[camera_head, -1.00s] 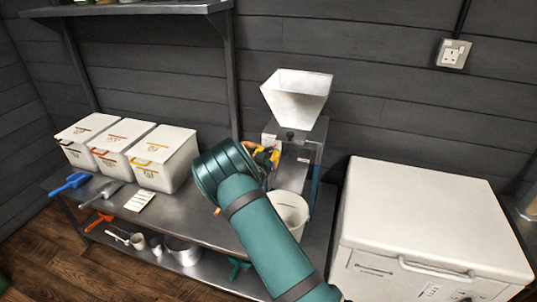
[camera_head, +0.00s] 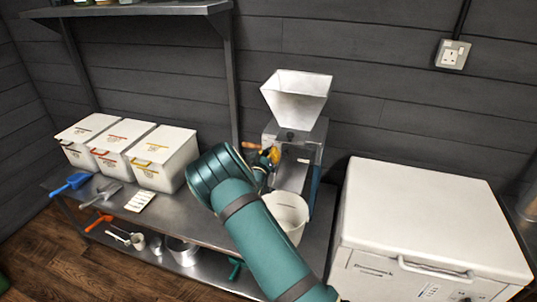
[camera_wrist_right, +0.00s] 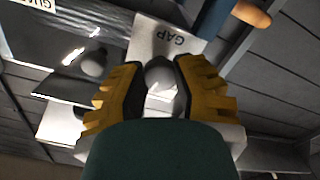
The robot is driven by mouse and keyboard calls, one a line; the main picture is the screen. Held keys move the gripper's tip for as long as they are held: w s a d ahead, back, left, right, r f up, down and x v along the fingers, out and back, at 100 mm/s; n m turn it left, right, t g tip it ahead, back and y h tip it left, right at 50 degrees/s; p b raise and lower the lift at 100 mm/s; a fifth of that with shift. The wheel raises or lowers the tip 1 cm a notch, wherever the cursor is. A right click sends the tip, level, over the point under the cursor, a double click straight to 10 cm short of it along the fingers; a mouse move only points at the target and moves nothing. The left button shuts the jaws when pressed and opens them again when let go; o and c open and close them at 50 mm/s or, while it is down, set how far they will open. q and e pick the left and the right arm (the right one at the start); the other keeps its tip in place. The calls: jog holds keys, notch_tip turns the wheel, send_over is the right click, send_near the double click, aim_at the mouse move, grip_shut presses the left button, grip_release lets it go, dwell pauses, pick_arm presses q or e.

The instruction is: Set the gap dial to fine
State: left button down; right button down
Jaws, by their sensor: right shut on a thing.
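The mill (camera_head: 293,139) stands on the steel bench with a white hopper on top. In the right wrist view its white plate marked GAP (camera_wrist_right: 172,38) appears upside down. The grey gap dial (camera_wrist_right: 160,75) sits below that lettering, between the yellow fingers of my right gripper (camera_wrist_right: 161,88). The gripper is shut on the dial. In the head view the right gripper (camera_head: 268,156) is at the mill's left front, partly behind my arm, and hides the dial. Which setting the dial points to cannot be read. My left gripper is not in view.
An orange wooden handle (camera_head: 251,146) is close to the gripper; it also shows in the wrist view (camera_wrist_right: 252,13). A dark round knob (camera_wrist_right: 93,62) is beside the dial. A white bucket (camera_head: 287,214) stands below the mill. A white chest (camera_head: 430,220) is at right, lidded bins (camera_head: 163,160) at left.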

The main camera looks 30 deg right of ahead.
jog(key=n, duration=1.2)
jog(key=shift+d+r+p, duration=0.1)
jog(key=shift+r+p, duration=0.05)
jog(key=shift+p, duration=0.25)
dwell(0.3)
jog(key=c, duration=0.9)
grip_release()
jog(key=shift+d, duration=0.1)
